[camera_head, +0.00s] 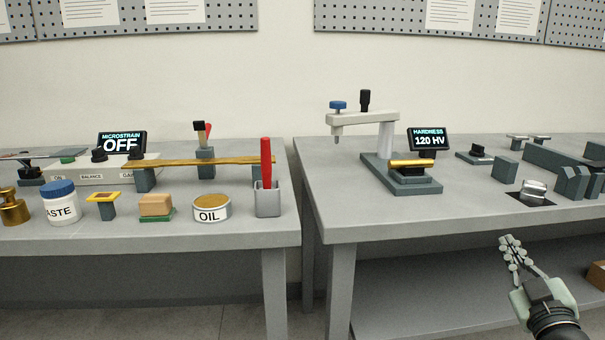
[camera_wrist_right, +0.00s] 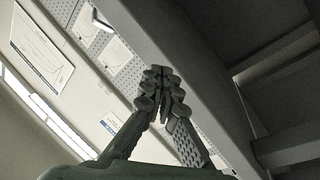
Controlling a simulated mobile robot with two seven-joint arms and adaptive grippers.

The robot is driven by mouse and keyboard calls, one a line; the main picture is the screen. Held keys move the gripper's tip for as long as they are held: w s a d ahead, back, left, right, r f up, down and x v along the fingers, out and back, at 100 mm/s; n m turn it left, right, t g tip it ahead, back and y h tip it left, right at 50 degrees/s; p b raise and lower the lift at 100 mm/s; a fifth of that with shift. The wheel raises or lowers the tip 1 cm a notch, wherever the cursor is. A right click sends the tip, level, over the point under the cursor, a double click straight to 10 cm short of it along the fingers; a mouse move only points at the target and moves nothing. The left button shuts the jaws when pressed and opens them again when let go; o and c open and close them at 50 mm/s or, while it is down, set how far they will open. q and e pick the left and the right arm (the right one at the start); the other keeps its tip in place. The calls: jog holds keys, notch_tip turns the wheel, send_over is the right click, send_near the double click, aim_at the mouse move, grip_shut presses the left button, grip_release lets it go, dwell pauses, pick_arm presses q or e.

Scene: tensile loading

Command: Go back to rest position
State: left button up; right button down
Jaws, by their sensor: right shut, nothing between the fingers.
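My right gripper (camera_head: 514,258) shows at the lower right of the head view, in front of the right table's front edge. Its fingers are shut with nothing between them, and they point up toward the table. In the right wrist view the closed fingertips (camera_wrist_right: 160,90) meet in the middle of the picture, touching no object. My left gripper is not in view.
The right table (camera_head: 340,215) carries a hardness tester (camera_head: 385,140) with a brass bar (camera_head: 411,163), a display reading 120 HV (camera_head: 428,139) and several grey blocks. The left table (camera_head: 150,237) holds an oil tin (camera_head: 211,209), a paste jar (camera_head: 60,204) and a red-handled tool (camera_head: 266,165). A lower shelf (camera_head: 430,285) lies beneath the right table.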

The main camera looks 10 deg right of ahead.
jog(key=s+a+f+m+g+y, duration=0.1)
jog(key=s+a+f+g, duration=0.15)
jog(key=f, duration=0.55)
jog(key=s+a+f+m+g, duration=0.1)
jog(key=a+f+g, duration=0.2)
jog(key=f, duration=0.6)
jog(key=s+a+f+m+g+y, duration=0.1)
jog(key=s+a+f+g, duration=0.15)
jog(key=f, duration=0.55)
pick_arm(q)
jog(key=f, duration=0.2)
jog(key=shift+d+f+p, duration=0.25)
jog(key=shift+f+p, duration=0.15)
pick_arm(e)
jog(key=s+a+f+n+g+y, duration=0.2)
jog(key=s+a+f+g, duration=0.5)
jog(key=s+a+f, duration=0.5)
jog(key=a+f+y, duration=0.1)
jog(key=a, duration=0.2)
jog(key=shift+s+f+y, duration=0.25)
jog(key=shift+s+y, duration=0.15)
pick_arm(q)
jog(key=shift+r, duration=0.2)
pick_arm(e)
jog(key=shift+g, duration=0.3)
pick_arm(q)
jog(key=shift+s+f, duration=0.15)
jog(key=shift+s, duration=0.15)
